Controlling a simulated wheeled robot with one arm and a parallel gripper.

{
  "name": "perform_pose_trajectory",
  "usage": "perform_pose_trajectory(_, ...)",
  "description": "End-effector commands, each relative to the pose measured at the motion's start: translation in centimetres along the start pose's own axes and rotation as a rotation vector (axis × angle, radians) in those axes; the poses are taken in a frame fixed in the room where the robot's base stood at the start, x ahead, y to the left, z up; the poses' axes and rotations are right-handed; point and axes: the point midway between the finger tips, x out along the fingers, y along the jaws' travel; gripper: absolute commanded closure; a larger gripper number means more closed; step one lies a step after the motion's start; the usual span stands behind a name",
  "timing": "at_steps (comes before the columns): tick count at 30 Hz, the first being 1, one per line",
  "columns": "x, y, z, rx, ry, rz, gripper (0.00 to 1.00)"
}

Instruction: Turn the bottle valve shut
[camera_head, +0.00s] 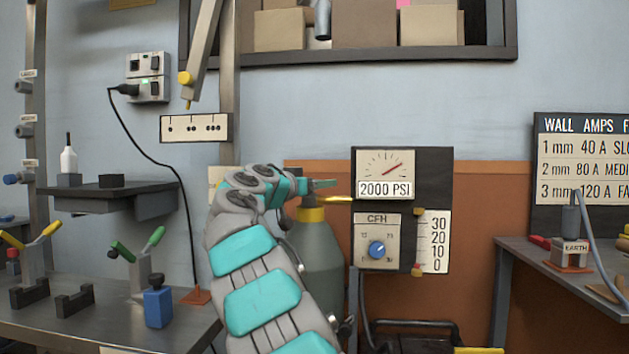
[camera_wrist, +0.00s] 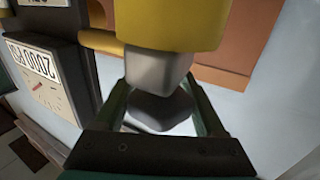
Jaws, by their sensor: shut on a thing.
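The grey gas bottle (camera_head: 320,262) stands behind my arm, with a yellow collar (camera_head: 311,214) at its top. The bottle valve shows in the wrist view as a grey knob (camera_wrist: 160,112) on a grey stem under the yellow collar (camera_wrist: 170,25). My gripper (camera_wrist: 162,98) has its green fingers on both sides of the knob and is shut on it. In the head view my gripper (camera_head: 320,184) is at the bottle's top, and my wrist hides most of the valve.
A gauge (camera_head: 385,174) reading 2000 PSI hangs right of the bottle, above a CFH panel with a blue knob (camera_head: 377,249). A workbench (camera_head: 105,325) with clamps is at left. A table (camera_head: 545,262) with an EARTH block is at right.

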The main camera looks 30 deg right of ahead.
Motion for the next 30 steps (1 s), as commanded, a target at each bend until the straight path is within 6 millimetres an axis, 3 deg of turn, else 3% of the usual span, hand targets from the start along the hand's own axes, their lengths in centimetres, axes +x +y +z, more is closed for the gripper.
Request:
perform_pose_trajectory(18, -0.3, 0.9, -1.0, -0.002, -0.001, 0.396, 0.84)
perform_pose_trajectory(30, -0.5, 1.4, -0.7, 0.000, 0.005, 0.550, 0.84)
